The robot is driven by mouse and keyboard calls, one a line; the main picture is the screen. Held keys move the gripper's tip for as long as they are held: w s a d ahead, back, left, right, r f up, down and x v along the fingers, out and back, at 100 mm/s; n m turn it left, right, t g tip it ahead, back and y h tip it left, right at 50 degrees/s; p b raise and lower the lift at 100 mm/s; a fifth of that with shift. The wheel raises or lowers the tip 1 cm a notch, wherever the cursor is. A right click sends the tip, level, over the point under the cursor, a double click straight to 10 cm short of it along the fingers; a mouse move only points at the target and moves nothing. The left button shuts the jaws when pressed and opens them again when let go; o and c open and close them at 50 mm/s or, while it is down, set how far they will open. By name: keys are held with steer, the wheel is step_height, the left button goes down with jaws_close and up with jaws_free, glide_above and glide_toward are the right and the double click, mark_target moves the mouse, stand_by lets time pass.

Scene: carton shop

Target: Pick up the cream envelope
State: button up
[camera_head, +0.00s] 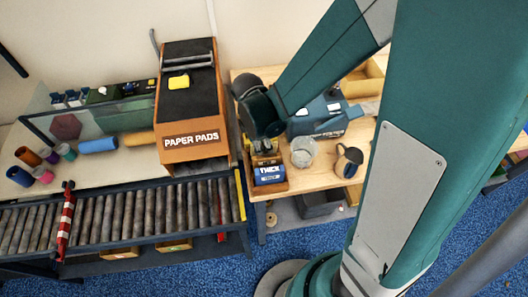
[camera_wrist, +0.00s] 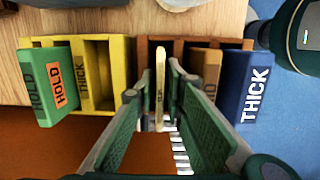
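A thin cream envelope (camera_wrist: 159,76) stands on edge in a brown rack (camera_wrist: 143,48) in the wrist view, with small dark lettering too small to read surely. My gripper (camera_wrist: 153,84) is open, with one green finger on each side of the envelope. A gap shows on the left side; the right finger is close, and I cannot tell whether it touches. In the head view my gripper is mostly hidden by the wrist above the rack, and I cannot make out the envelope there.
A blue THICK block (camera_wrist: 246,86) and a tan piece (camera_wrist: 208,70) are right of the envelope. A yellow rack (camera_wrist: 108,52) and green HOLD block (camera_wrist: 50,85) are left. A glass jar (camera_head: 303,152) and dark mug (camera_head: 347,160) stand nearby. The roller conveyor (camera_head: 130,212) is left.

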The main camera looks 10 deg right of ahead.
stand_by(0.4)
jaws_close()
steer(key=shift+r+p, duration=0.25)
steer(key=shift+p, duration=0.15)
steer(key=shift+r+p, duration=0.35)
steer(key=shift+r, duration=4.6)
steer(key=shift+r, duration=0.1)
